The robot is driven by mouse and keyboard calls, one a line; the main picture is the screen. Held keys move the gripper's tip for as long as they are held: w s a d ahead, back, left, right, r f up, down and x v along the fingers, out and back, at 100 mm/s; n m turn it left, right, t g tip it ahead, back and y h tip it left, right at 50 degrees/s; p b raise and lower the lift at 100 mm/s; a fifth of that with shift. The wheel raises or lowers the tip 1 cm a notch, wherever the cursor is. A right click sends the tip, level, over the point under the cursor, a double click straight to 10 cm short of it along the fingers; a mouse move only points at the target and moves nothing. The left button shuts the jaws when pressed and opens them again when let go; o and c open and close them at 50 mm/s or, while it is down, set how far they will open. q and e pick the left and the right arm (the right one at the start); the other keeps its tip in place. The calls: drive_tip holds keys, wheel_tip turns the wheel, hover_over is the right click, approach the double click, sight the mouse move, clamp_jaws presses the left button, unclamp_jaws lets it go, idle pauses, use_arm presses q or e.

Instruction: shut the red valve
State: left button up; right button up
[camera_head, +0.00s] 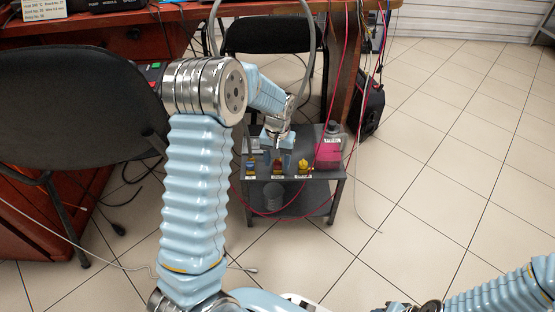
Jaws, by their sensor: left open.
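The red valve (278,168) is the small reddish piece in the middle of a row on top of a dark grey cart (320,174). A blue valve (251,163) stands to its left and a yellow valve (303,166) to its right. My left gripper (279,148) is open, just above and behind the red valve in the picture. The gripper partly covers the space behind the valve. I cannot tell whether the fingers touch it, or how its handle is turned. My right arm shows at the bottom right, but its gripper is outside the view.
A bottle of pink liquid (329,150) stands on the cart's right side, close to the yellow valve. Thin red hoses (345,70) hang around the cart. A black chair (70,120) is at the left, and another (268,36) stands behind. Tiled floor is clear to the right.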

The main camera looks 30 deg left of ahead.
sight(277, 163)
use_arm(q)
wheel_tip(277, 163, up, 14)
drive_tip(key=p, duration=0.3)
drive_tip(key=shift+f, duration=0.1)
idle(0.3)
